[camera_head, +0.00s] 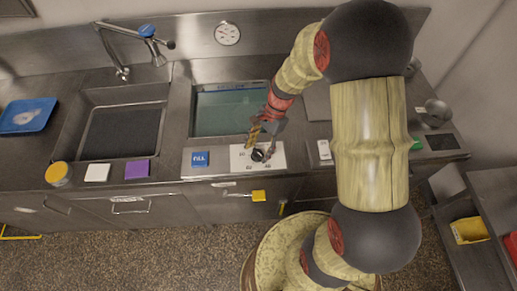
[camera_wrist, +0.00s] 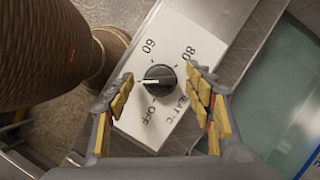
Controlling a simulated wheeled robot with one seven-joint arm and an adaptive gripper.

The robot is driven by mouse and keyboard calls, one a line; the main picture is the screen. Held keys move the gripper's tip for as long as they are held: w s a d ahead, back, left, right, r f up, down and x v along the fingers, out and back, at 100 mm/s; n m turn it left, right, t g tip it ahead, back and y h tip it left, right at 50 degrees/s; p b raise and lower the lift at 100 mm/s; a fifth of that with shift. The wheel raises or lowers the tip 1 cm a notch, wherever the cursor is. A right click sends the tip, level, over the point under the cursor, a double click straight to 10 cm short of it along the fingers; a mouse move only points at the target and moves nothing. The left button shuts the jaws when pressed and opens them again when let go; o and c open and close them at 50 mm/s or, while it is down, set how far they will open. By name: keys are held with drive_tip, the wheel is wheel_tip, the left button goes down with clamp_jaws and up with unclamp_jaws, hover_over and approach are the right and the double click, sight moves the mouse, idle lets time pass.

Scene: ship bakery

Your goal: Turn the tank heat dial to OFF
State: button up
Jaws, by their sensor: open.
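The tank heat dial (camera_wrist: 160,79) is a round black knob on a white plate (camera_wrist: 188,32) marked 60, 80, OFF and "°C". In the wrist view its white pointer line points left, between 60 and OFF. In the head view the dial (camera_head: 258,155) sits on the counter front before the water tank (camera_head: 232,112). My gripper (camera_wrist: 159,76) is open, with yellow-padded fingers on either side of the dial in the wrist view; contact cannot be told. In the head view my gripper (camera_head: 261,145) is over the plate, partly covering it.
A sink (camera_head: 123,130) with a tap (camera_head: 112,55) is further left.

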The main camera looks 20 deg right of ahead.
drive_tip(key=c, duration=0.4)
drive_tip(key=c, duration=0.7)
drive_tip(key=shift+c, duration=0.3)
